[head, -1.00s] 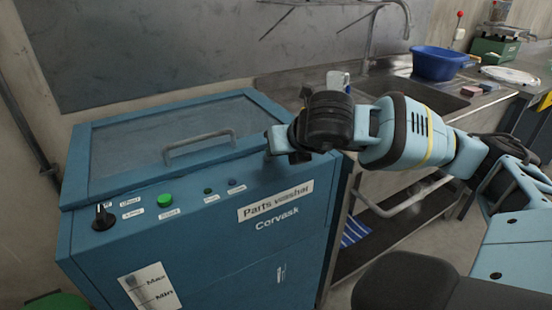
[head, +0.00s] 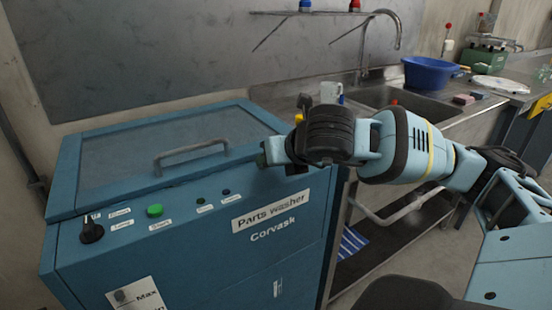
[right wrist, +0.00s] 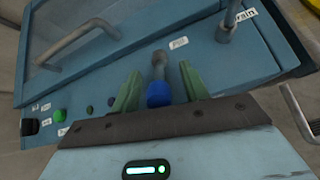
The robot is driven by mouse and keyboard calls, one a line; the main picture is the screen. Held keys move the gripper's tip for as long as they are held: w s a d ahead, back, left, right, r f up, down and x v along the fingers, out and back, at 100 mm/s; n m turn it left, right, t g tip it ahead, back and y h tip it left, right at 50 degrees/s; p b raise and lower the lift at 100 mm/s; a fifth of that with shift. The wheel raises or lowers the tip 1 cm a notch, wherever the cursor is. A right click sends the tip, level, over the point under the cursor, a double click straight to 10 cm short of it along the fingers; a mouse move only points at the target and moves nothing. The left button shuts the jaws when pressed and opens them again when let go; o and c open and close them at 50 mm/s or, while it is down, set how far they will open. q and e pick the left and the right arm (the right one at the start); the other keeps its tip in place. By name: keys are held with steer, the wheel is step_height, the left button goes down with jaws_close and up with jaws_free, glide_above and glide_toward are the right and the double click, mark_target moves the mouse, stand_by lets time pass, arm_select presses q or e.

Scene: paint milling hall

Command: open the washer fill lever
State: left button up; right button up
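The fill lever (right wrist: 158,66) shows in the right wrist view as a grey stem with a blue knob (right wrist: 158,94), on the top panel of the blue parts washer (head: 190,255). A small label, apparently "Fill", sits beside it. My right gripper (right wrist: 159,76) is open, with one green finger on each side of the lever; I see gaps, so it is not closed on it. My left gripper is not in view.
Another lever (right wrist: 227,28) labelled "Drain" stands right of the fill lever. The lid handle (head: 190,157), green button (head: 155,210) and black knob (head: 91,231) are left. A sink counter (head: 350,110) with a mug (head: 331,92) and blue basin (head: 430,73) is behind.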

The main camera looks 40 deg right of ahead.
steer(key=v, duration=0.8)
steer(key=shift+f, duration=0.1)
stand_by(1.4)
